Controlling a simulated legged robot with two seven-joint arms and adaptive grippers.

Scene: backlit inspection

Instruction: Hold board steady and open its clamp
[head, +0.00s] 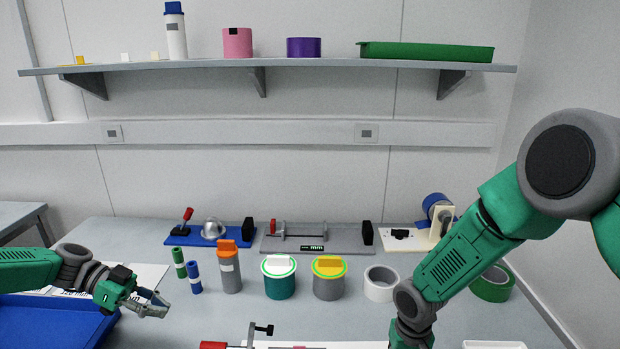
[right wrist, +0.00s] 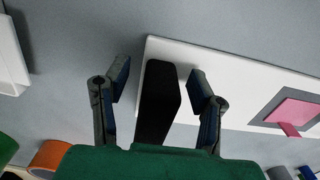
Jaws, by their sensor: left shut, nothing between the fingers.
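A white board (head: 375,345) lies at the front, cut off by the head view's lower edge. Its clamp (head: 262,330) has a black upright part and a red handle (head: 213,345). In the right wrist view the white board (right wrist: 235,68) carries a black block (right wrist: 158,100) and a pink piece on a grey square. My right gripper (right wrist: 160,82) is open, its fingers on either side of the block with visible gaps. Its fingers are out of the head view. My left gripper (head: 158,306) is shut and empty, above the table left of the clamp.
Behind stand a blue board (head: 185,238), a grey board (head: 350,245) and a white board with a blue roll. Between are an orange-topped bottle (head: 229,270), two lidded pots and tape rolls (head: 381,285). A blue tray (head: 50,320) is at left.

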